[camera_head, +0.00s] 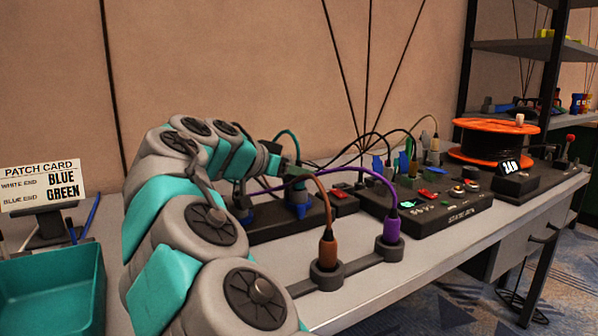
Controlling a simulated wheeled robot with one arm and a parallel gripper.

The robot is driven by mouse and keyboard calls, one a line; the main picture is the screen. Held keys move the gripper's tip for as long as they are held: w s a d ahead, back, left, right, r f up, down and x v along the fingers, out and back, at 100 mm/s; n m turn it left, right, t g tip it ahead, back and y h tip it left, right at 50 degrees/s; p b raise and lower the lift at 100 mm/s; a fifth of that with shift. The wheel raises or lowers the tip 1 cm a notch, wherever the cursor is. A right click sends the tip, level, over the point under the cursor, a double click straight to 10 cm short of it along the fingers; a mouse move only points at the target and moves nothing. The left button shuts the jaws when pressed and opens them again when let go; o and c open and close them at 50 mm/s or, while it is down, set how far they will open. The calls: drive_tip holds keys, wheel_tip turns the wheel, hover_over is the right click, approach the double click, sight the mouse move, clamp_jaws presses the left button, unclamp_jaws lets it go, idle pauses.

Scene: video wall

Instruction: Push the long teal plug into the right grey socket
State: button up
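My teal-and-grey arm arches across the middle, and my dark gripper (294,172) is small at its far end, above a black socket box (262,226). I cannot tell whether its fingers are open, shut or holding anything. A teal cable (291,136) loops down behind the gripper; I cannot make out its plug. A blue plug (300,202) stands upright below the gripper, and another blue plug (241,203) is partly hidden by my arm. In front, a brown plug (328,252) stands in one dark grey ring socket (327,274) and a purple plug (391,228) in another to its right (389,250).
A black panel (440,222) with buttons and several cables stands right of the gripper. Behind it is an orange cable reel (495,142). A teal tray (50,290) and a patch card (41,186) are at left. Bare tabletop (440,250) shows along the front edge.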

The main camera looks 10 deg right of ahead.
drive_tip(key=shift+a+f, duration=0.1)
drive_tip(key=v, duration=0.7)
drive_tip(key=shift+s+a, duration=0.2)
drive_tip(key=shift+a, duration=0.05)
drive_tip(key=shift+r, duration=0.2)
